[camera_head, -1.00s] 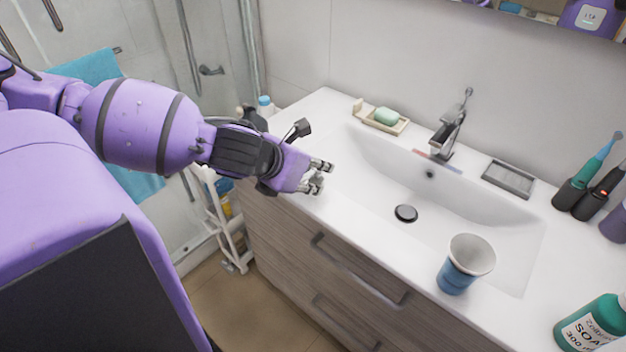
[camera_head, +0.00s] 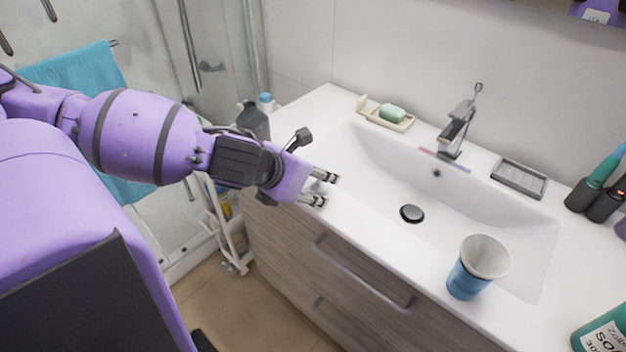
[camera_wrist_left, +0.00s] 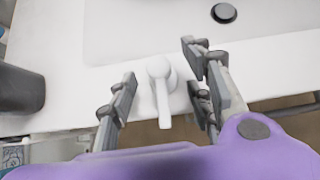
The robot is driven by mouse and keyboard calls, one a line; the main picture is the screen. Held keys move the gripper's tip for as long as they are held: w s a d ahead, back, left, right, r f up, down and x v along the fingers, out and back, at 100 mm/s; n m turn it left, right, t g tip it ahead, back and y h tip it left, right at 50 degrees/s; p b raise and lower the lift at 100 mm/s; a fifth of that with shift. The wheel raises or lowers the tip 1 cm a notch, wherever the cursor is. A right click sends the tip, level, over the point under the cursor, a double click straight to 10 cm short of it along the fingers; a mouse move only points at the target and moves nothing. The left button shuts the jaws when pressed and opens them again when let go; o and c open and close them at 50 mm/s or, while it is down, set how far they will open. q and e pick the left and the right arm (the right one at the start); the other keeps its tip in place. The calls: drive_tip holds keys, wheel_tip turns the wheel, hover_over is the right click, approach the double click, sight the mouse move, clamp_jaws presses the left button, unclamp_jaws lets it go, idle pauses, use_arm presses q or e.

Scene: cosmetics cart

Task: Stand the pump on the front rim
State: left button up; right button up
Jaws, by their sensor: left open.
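The white pump (camera_wrist_left: 158,78) shows from above in the left wrist view, with its nozzle pointing towards my palm. It appears upright on the white front rim (camera_wrist_left: 62,98) of the washbasin. My left gripper (camera_wrist_left: 160,90) is open, with one finger on each side of the pump and a visible gap at both sides. In the head view my left gripper (camera_head: 320,188) is low over the left part of the front rim (camera_head: 372,247). There the pump is mostly hidden by the fingers. My right gripper is out of view.
A blue and white cup (camera_head: 470,278) stands on the rim to the right. The basin holds only a dark drain plug (camera_head: 411,213). A dark grey container (camera_wrist_left: 20,88) is left of the gripper. A soap dish (camera_head: 402,124) and tap (camera_head: 455,130) stand behind.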

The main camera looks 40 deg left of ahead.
use_arm(q)
drive_tip(key=shift+r, duration=0.25)
drive_tip(key=d+p+v, duration=0.1)
drive_tip(key=p+v, duration=0.5)
drive_tip(key=v, duration=0.6)
drive_tip(key=s+d+f+n+h, duration=0.1)
drive_tip(key=s+f+n, duration=0.2)
drive_tip(key=f+n, duration=0.6)
drive_tip(key=s+d+f+n, duration=0.1)
drive_tip(key=s+f+n, duration=0.3)
drive_tip(key=f+n, duration=0.55)
drive_tip(key=s+d+f+n+y, duration=0.1)
drive_tip(key=s+d+f+n, duration=0.9)
drive_tip(key=f+n, duration=0.5)
drive_tip(key=s+n, duration=0.2)
drive_tip(key=n, duration=0.1)
drive_tip(key=shift+s, duration=0.3)
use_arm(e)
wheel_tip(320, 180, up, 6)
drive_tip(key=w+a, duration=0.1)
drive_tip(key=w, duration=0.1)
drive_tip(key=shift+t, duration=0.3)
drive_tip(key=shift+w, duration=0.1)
